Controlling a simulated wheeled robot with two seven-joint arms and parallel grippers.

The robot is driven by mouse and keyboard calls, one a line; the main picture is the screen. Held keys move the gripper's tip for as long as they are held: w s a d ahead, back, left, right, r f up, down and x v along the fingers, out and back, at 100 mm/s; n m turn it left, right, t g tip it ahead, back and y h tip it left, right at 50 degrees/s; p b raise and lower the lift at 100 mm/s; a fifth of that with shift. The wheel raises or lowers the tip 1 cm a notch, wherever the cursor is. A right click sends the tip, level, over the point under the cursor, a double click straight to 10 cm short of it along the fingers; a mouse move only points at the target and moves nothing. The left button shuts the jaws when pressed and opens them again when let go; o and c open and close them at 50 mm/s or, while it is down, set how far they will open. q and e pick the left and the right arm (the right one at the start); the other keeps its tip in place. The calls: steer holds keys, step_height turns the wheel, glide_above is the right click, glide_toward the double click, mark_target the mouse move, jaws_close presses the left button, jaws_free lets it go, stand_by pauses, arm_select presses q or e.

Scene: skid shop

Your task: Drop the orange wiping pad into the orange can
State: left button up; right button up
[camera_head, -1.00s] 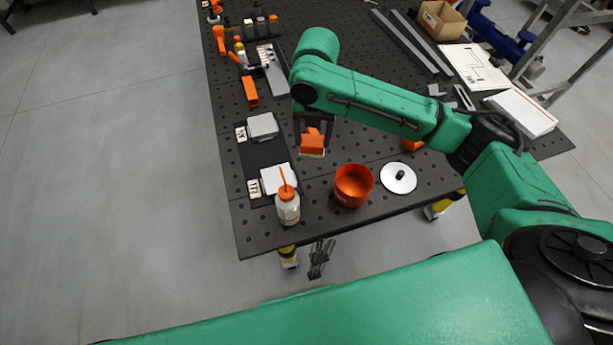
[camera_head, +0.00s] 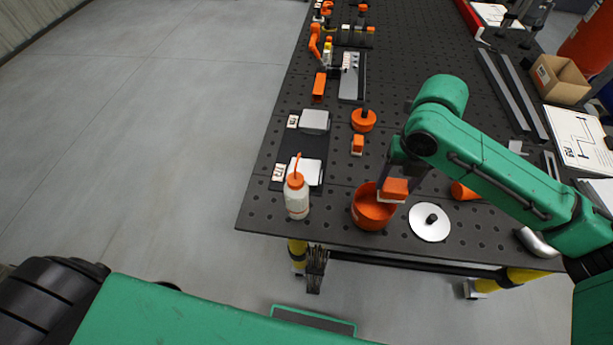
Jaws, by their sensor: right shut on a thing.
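The orange wiping pad (camera_head: 396,187), a small orange block with a pale underside, is held in my right gripper (camera_head: 397,172). My right gripper is shut on it. The pad is over the right side of the open orange can (camera_head: 366,216) and hides part of its rim. I cannot tell how high above the rim it is. The can stands upright near the table's front edge.
A white disc lid with a black knob (camera_head: 430,222) lies right of the can. A white bottle with an orange spout (camera_head: 297,195) stands to its left. A small orange block (camera_head: 357,145) and an orange knobbed piece (camera_head: 364,121) are behind, on the dark perforated table (camera_head: 260,211).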

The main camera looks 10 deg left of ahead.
steer(key=shift+w+a, duration=0.1)
steer(key=shift+a+r, duration=0.1)
steer(key=shift+a, duration=0.1)
steer(key=o, duration=1.2)
steer(key=shift+a, duration=0.15)
steer(key=shift+c, duration=0.2)
steer(key=shift+o, duration=0.3)
steer(key=shift+d+r, duration=0.2)
steer(key=shift+r, duration=0.1)
arm_select(q)
steer(key=shift+a+f+b, duration=0.3)
steer(key=shift+a+f, duration=0.15)
arm_select(e)
step_height(320, 180, up, 14)
steer(key=shift+a, duration=0.2)
